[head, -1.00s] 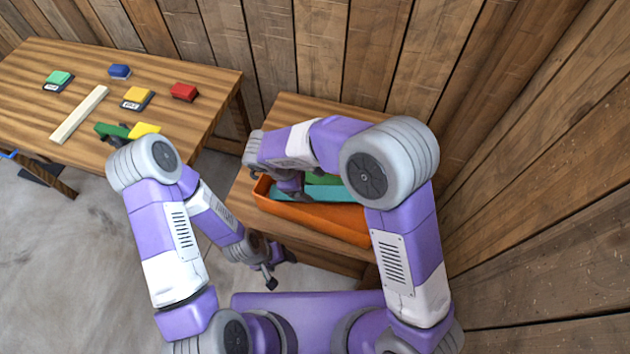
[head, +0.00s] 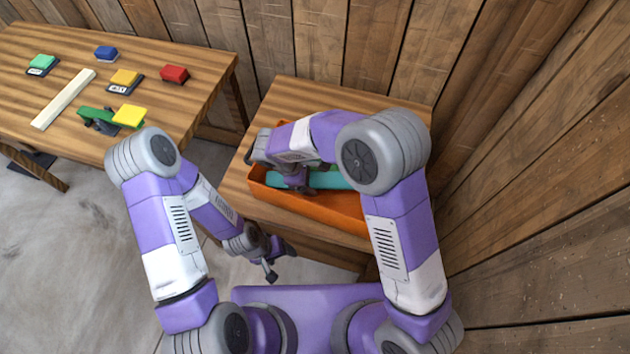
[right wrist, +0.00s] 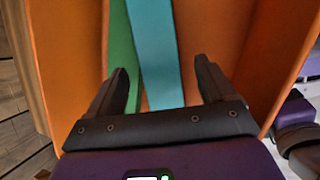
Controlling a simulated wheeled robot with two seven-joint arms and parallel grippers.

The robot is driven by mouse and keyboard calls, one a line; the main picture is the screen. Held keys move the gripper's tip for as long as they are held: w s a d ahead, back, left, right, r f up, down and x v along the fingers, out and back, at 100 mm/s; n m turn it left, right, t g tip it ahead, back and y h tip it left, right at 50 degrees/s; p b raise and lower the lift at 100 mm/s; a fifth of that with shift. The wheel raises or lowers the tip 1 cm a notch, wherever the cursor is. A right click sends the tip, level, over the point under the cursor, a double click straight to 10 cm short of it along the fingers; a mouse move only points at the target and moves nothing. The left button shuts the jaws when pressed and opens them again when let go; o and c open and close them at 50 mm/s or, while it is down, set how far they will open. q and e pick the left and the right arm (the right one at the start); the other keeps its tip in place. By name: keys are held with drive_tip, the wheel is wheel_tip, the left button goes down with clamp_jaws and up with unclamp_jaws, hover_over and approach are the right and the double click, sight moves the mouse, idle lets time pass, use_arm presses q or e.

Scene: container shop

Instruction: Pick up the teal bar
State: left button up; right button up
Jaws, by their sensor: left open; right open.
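The teal bar (head: 326,180) lies in the orange tray (head: 318,208) on the table in front of me. In the right wrist view the teal bar (right wrist: 155,55) runs between the fingers of my open right gripper (right wrist: 165,85), with visible space on both sides. A green bar (right wrist: 121,60) lies beside it on the left, close to the left finger. My right gripper (head: 302,188) is over the tray in the head view, and my arm hides part of the tray and the bar. My left gripper (head: 279,262) is open and empty, low in front of the table.
Another wooden table (head: 190,92) at the left holds a cream bar (head: 63,98), a red block (head: 174,74), a blue block (head: 106,53), a yellow block (head: 128,116) and other coloured pieces. Plank walls stand close behind and at the right.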

drive_tip(key=x, duration=0.2)
drive_tip(key=shift+w+d+f, duration=0.1)
drive_tip(key=shift+w+f, duration=0.05)
drive_tip(key=shift+f, duration=0.1)
drive_tip(key=c, duration=1.4)
wheel_tip(320, 180, up, 17)
drive_tip(key=p, duration=0.4)
drive_tip(key=shift+r+p, duration=0.15)
drive_tip(key=shift+p, duration=0.2)
drive_tip(key=m+g+y+b, duration=0.1)
drive_tip(key=m+g+b, duration=0.1)
drive_tip(key=g+b, duration=0.15)
hover_over(321, 201)
drive_tip(key=a, duration=0.1)
wheel_tip(321, 201, down, 11)
wheel_tip(321, 201, down, 6)
drive_tip(key=b, duration=0.6)
drive_tip(key=shift+w+b, duration=0.15)
drive_tip(key=shift+b, duration=0.15)
drive_tip(key=shift+f, duration=0.25)
drive_tip(key=shift+f+b, duration=0.4)
drive_tip(key=shift+f, duration=0.2)
drive_tip(key=o, duration=1.4)
drive_tip(key=shift+r, duration=0.1)
